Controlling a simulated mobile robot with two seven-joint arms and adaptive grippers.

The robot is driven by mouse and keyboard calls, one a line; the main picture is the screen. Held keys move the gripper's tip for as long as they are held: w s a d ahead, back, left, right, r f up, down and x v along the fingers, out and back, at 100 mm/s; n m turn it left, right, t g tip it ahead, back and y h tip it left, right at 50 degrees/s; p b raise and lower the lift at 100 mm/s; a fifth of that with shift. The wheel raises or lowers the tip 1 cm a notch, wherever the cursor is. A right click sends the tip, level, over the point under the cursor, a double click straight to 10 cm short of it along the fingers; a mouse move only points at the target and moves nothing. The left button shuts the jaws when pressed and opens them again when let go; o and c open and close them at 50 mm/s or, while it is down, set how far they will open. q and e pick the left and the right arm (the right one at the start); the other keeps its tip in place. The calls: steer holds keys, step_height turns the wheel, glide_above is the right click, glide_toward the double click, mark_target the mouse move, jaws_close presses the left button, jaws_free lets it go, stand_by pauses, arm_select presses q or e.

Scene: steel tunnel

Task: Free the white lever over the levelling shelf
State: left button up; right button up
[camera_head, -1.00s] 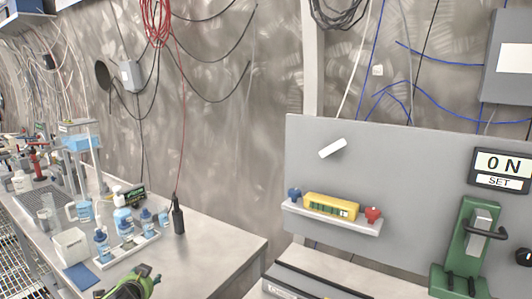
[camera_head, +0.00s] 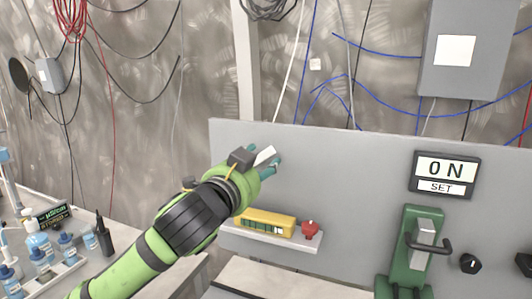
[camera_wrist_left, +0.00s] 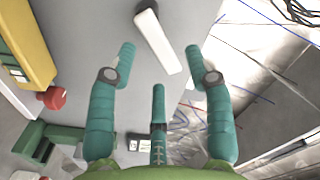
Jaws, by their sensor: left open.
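The white lever (camera_head: 264,155) sticks out from the grey panel, tilted, above the shelf; it also shows in the left wrist view (camera_wrist_left: 157,40). My left gripper (camera_head: 268,165) is at the lever, its teal fingers open. In the left wrist view the fingers (camera_wrist_left: 158,68) stand spread, with the lever ahead of and partly between their tips; I see no grip on it. The levelling shelf (camera_head: 300,243) is below, carrying a yellow level (camera_head: 266,221) and a red knob (camera_head: 310,229). The blue knob is hidden behind my arm. My right gripper is not in view.
A green clamp-like device with a dark handle (camera_head: 424,240) stands at the right, under a display reading "0 N" (camera_head: 446,175). Bottles and a black device (camera_head: 104,233) stand on the bench at the left.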

mark_target(265, 159)
arm_select(q)
steer(key=p+x, duration=0.1)
steer(key=x, duration=0.2)
steer(key=shift+w+r, duration=0.1)
steer(key=shift+w+d, duration=0.15)
steer(key=shift+w, duration=0.2)
jaws_close()
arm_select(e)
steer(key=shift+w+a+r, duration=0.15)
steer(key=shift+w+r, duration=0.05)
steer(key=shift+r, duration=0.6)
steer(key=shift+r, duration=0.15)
arm_select(q)
steer(key=m, duration=0.1)
steer(key=f+m+p, duration=0.1)
steer(key=m, duration=0.1)
steer(key=shift+s+d+p, duration=0.1)
steer(key=shift+d+p, duration=0.05)
steer(key=shift+p, duration=0.15)
steer(key=shift+f+m+p, duration=0.35)
steer(key=shift+m+p, duration=0.1)
steer(key=shift+m, duration=0.65)
steer(key=shift+f+m+p, duration=0.35)
steer(key=shift+m+p, duration=0.1)
steer(key=shift+m, duration=0.65)
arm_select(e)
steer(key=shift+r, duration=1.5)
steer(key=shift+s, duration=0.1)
